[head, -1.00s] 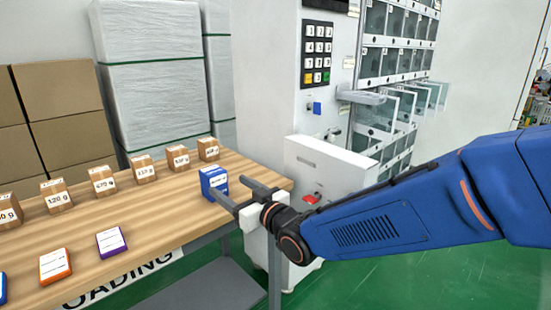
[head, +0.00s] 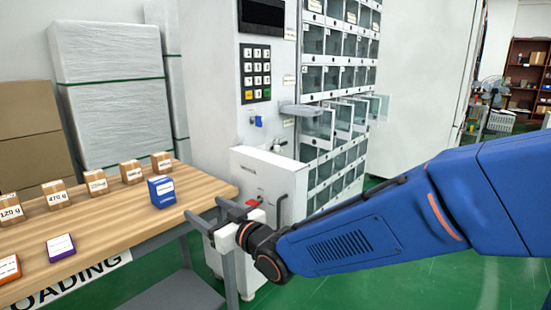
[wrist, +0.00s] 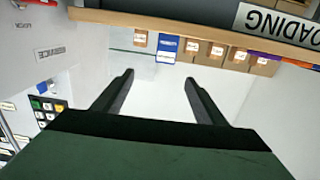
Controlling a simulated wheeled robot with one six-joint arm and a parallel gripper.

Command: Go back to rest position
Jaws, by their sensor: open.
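My gripper (head: 206,211) is open and empty, just off the right corner of the wooden table (head: 112,229). It also shows in the wrist view (wrist: 159,78), with both dark fingers apart and nothing between them. A blue box (head: 161,192) with a white label stands upright on the table, left of my gripper and apart from it. The blue box also shows in the upside-down wrist view (wrist: 167,48), beyond the fingertips. My blue arm reaches in from the right.
Several small brown weight-marked boxes (head: 95,182) line the table's back. A purple box (head: 61,247) and an orange box (head: 9,268) lie nearer the front. A white vending machine (head: 210,110) stands close behind my gripper, with several clear doors (head: 320,122) open. Green floor (head: 400,290) lies clear below my arm.

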